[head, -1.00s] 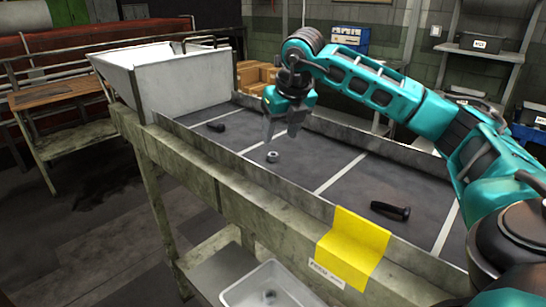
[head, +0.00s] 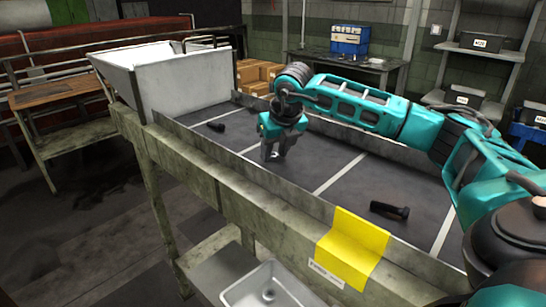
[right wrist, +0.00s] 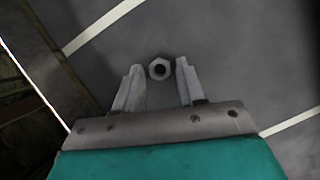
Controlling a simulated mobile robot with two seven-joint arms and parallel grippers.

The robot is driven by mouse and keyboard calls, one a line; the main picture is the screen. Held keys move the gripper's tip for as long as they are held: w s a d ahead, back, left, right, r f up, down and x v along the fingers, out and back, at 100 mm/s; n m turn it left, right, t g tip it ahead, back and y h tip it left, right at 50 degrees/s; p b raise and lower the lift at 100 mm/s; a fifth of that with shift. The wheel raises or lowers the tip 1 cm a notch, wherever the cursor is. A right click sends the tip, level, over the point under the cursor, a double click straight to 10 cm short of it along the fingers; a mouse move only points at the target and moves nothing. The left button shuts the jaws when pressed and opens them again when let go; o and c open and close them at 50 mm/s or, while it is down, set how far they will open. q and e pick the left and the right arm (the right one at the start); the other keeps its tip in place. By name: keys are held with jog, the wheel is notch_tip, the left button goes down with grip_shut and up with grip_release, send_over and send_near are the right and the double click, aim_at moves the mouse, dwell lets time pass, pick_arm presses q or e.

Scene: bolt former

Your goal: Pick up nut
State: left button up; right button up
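The nut (right wrist: 159,68) is a small grey hexagonal ring lying on the dark belt surface. In the right wrist view it sits between the tips of my right gripper (right wrist: 156,80), with a gap to the finger on each side. The right gripper is open and holds nothing. My left gripper is not in view.
A dark bolt (head: 390,210) lies on the belt (head: 325,180) at the right, another (head: 216,127) near the white hopper (head: 185,80). Low metal walls edge the belt. A yellow sheet (head: 353,248) hangs over the front rail. A metal tray (head: 268,288) stands below.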

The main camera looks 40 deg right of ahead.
grip_shut()
